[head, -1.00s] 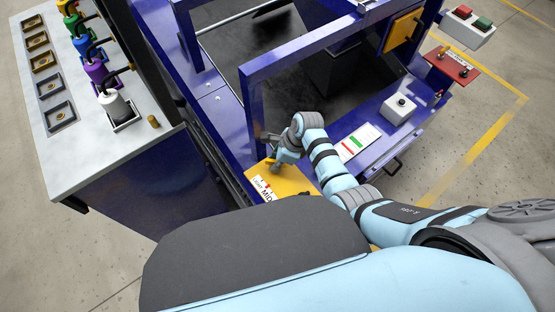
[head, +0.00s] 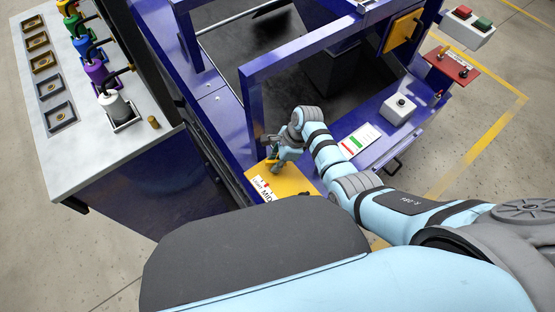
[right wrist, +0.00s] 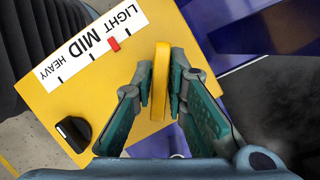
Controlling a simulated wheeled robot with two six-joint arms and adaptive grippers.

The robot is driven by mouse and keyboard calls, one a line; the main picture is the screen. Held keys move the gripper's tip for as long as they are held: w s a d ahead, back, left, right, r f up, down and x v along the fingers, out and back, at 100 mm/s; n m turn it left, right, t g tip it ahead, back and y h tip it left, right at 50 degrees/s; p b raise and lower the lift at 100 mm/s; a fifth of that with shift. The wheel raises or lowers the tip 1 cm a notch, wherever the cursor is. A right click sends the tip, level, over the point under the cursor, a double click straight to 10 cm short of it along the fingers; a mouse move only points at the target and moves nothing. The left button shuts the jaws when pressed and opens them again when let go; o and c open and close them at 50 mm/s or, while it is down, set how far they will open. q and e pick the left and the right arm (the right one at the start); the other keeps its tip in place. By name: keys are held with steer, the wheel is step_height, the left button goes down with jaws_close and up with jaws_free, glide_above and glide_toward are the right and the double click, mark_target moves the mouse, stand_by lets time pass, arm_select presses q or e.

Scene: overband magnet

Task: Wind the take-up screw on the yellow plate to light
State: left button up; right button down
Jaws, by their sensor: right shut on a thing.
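The yellow plate (head: 290,180) lies at the near end of the blue frame. In the right wrist view the yellow plate (right wrist: 170,22) carries a white scale (right wrist: 75,62) marked LIGHT, MID, HEAVY. A red pointer (right wrist: 113,44) sits at the scale's edge beside MID, on its LIGHT side. My right gripper (head: 273,164), also in the right wrist view (right wrist: 161,88), is shut on the take-up screw's yellow handle (right wrist: 161,75), seen nearly edge-on between the fingers. The screw's shaft is hidden. My left gripper is not in view.
A black knob (right wrist: 72,133) stands on the plate's lower left corner. A blue upright (head: 253,115) rises just beyond my right gripper. A white-topped bench (head: 75,150) with coloured bottles stands at left. A grey button box (head: 399,109) is to the right.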

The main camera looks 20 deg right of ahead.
steer(key=n, duration=0.2)
steer(key=shift+f+n+g+b, duration=0.1)
steer(key=shift+n+g+b, duration=0.2)
steer(key=shift+g+b, duration=0.1)
steer(key=shift+n+g+b, duration=0.3)
steer(key=shift+n, duration=1.2)
steer(key=shift+g+b, duration=0.3)
steer(key=shift+b, duration=0.05)
steer(key=c, duration=1.5)
jaws_free()
